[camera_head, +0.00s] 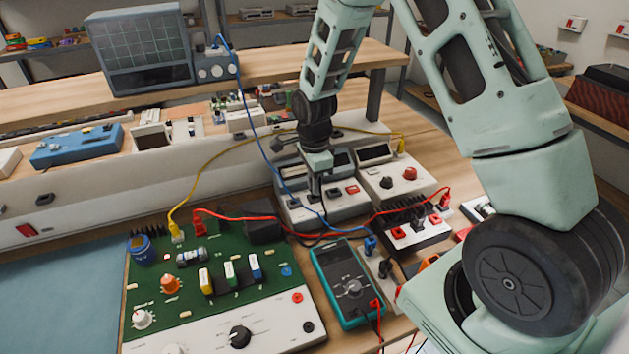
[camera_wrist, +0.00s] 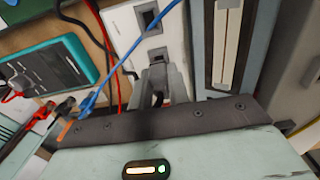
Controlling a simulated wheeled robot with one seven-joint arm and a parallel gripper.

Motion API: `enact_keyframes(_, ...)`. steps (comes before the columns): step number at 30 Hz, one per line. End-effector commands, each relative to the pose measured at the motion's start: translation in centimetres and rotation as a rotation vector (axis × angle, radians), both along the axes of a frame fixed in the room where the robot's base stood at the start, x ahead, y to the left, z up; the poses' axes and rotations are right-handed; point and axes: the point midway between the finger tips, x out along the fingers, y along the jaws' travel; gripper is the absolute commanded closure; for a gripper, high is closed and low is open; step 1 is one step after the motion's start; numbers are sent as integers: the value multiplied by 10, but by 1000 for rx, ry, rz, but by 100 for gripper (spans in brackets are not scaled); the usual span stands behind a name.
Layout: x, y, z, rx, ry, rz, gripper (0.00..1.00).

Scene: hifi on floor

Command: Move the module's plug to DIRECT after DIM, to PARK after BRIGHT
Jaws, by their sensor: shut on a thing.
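A pale grey module box (camera_head: 345,207) stands behind the multimeter, with dark square sockets and a red button on its top. My gripper (camera_head: 315,190) points down over it, shut on a small dark plug that its fingers mostly hide. A black cable runs from there toward the front. In the wrist view my gripper (camera_wrist: 163,82) sits at the edge of a white panel (camera_wrist: 128,22) with two dark square sockets. A bit of black cable shows between the fingers. I cannot read any labels, nor tell whether the plug is seated or raised.
A green circuit board (camera_head: 215,260) and a teal multimeter (camera_head: 345,280) lie in front. A white box with a red knob (camera_head: 405,180) stands to the right, near a black finned block (camera_head: 415,230). Blue, red and yellow leads cross close to my gripper. An oscilloscope (camera_head: 140,50) stands behind.

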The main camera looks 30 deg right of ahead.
Motion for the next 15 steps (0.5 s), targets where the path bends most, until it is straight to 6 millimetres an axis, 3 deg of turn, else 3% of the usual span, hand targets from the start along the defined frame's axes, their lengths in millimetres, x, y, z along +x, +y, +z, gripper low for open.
enact_keyframes(15,0,0,-5,0,0,0,100)
